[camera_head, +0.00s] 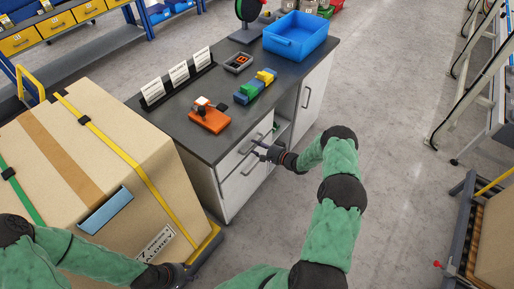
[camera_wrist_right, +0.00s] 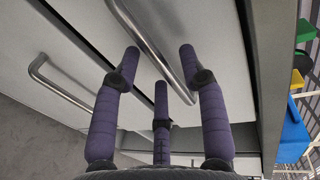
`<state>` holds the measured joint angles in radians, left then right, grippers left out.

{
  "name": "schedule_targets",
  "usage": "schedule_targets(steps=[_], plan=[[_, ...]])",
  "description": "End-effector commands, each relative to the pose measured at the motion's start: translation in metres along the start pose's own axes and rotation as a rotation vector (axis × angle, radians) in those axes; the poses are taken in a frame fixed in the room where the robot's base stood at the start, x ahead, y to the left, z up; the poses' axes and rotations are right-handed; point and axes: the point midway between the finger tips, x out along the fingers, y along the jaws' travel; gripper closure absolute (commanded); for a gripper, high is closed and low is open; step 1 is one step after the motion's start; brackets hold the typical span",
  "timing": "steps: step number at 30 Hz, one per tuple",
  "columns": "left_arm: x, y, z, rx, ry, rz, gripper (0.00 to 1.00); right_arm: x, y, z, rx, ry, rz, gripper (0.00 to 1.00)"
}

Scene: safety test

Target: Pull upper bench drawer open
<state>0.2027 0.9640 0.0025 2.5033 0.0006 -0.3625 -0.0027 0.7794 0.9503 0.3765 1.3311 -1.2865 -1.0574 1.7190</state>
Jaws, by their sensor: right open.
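The grey bench (camera_head: 225,125) has white drawer fronts on its near side. The upper drawer (camera_head: 232,162) has a metal bar handle, also seen in the right wrist view (camera_wrist_right: 143,37). The lower drawer (camera_head: 238,190) has its own bar handle, also seen in the right wrist view (camera_wrist_right: 58,85). My right gripper (camera_head: 261,151) is at the upper handle; in the right wrist view its purple fingers (camera_wrist_right: 159,53) are spread, with the bar running between them. Contact is unclear. The upper drawer looks shut. My left gripper (camera_head: 184,273) is beside the large carton; its fingers are unclear.
A strapped carton (camera_head: 120,150) stands left of the bench. On the bench are a blue bin (camera_head: 297,38), an orange device (camera_head: 209,118), coloured blocks (camera_head: 255,88) and white cards (camera_head: 179,73).

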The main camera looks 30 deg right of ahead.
Motion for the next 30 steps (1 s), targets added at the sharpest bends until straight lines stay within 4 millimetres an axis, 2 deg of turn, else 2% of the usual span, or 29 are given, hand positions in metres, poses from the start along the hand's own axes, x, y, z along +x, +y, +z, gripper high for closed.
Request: schedule_targets(steps=[9,10,14,15,23,30], plan=[[0.0,0.0,0.0,0.0,0.0,0.0,0.6,0.003,-0.001,0.0,0.0,0.001,-0.001,0.58],[0.0,0.0,0.0,0.0,0.0,0.0,0.6,0.003,-0.001,0.0,0.0,0.001,-0.001,0.6],[0.0,0.0,0.0,0.0,0.0,0.0,0.6,0.003,-0.001,0.0,0.0,0.001,-0.001,0.97],[0.0,0.0,0.0,0.0,0.0,0.0,0.6,0.003,-0.001,0.0,0.0,0.001,-0.001,1.0],[0.0,0.0,0.0,0.0,0.0,0.0,0.6,0.002,0.0,0.0,0.0,0.001,0.0,1.0],[0.0,0.0,0.0,0.0,0.0,0.0,0.6,-0.015,0.003,-0.001,0.002,0.003,0.0,1.0]])
